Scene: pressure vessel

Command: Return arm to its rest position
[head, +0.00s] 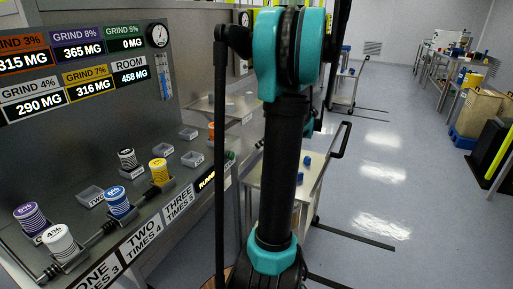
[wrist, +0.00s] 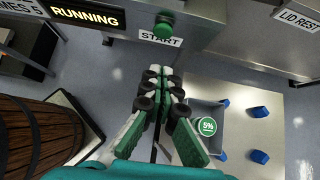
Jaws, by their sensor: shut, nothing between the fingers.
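My arm rises through the middle of the head view, a black link with teal joints. My gripper (wrist: 168,76) shows in the wrist view with its green fingers and black pads together and nothing between them. Its tips point toward a green button (wrist: 163,29) above a START label on the panel edge. They look a short way from it; I cannot tell the exact gap. In the head view my gripper is hidden behind the arm.
A panel reads RUNNING (wrist: 87,15). A wooden barrel (wrist: 40,138) stands at left in the wrist view. A steel cart (wrist: 275,128) at right holds blue pieces and a green 5% canister (wrist: 207,127). Coloured canisters stand on the bench (head: 88,203). Open floor (head: 385,170) lies right.

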